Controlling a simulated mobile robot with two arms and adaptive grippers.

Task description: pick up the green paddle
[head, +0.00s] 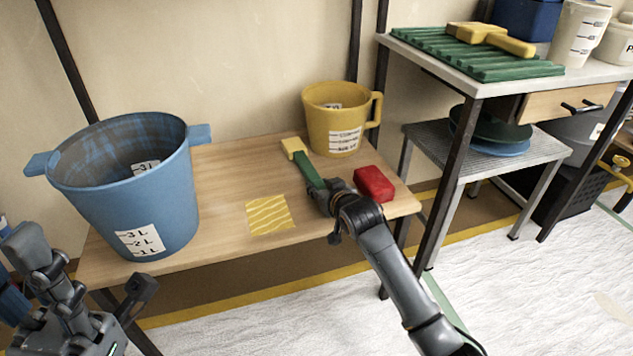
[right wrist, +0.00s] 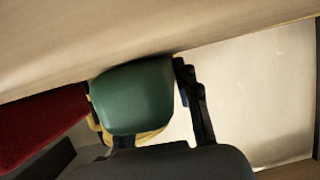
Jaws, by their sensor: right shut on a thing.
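The green paddle (head: 309,170) has a long green handle and a pale yellow block at its far end. It lies over the wooden table, left of the red block. My right gripper (head: 330,198) is shut on the near end of the green handle. In the right wrist view the rounded green handle end (right wrist: 133,97) sits between the dark fingers (right wrist: 148,120). The frames do not clearly show whether the paddle touches the table. My left gripper (head: 140,298) is at the lower left, in front of the table, away from the paddle; its finger opening is unclear.
A blue bucket (head: 130,195) stands at the table's left, a yellow jug (head: 330,115) at the back right. A red block (head: 374,184) is close beside my right gripper. A yellow patterned square (head: 269,215) lies near the front edge. A shelf (head: 440,70) stands right.

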